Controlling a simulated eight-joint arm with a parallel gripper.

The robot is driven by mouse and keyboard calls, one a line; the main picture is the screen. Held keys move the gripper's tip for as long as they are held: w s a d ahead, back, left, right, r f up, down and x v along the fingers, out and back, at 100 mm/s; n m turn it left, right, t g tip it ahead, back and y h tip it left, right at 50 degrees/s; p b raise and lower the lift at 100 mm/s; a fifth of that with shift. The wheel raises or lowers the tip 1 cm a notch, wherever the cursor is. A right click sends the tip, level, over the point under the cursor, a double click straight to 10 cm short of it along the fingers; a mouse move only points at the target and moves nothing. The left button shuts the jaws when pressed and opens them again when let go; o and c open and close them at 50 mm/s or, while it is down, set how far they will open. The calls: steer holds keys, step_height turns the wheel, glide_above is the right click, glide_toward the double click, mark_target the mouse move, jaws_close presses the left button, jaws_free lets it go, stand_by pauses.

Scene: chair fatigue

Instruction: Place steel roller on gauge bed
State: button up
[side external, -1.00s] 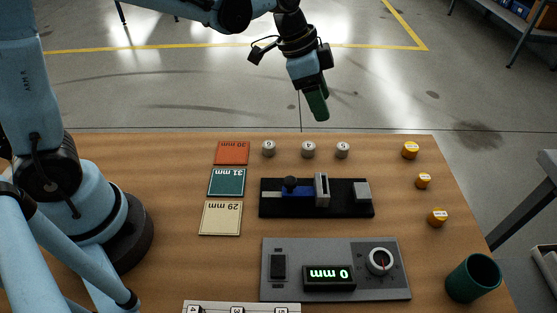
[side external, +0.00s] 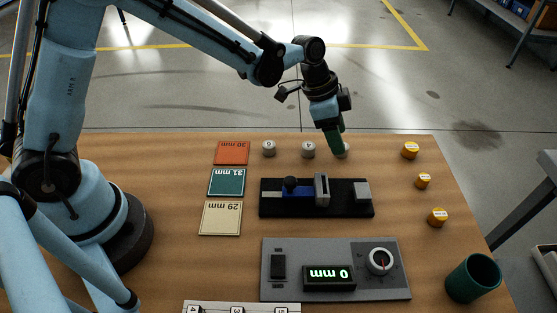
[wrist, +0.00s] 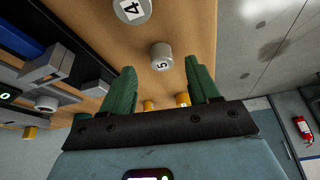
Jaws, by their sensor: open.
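Orange, teal and cream size cards (side external: 220,218) lie left of the gauge. A grey panel (side external: 335,257) with a dial and a display reading 0 mm is in front. Several yellow cylinders (side external: 411,150) and a green cup (side external: 473,278) stand at right.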

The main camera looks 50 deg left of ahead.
steer(key=shift+x, duration=1.65)
steer(key=shift+a, duration=0.1)
steer(key=shift+c, duration=0.2)
jaws_close()
steer(key=shift+r, duration=0.1)
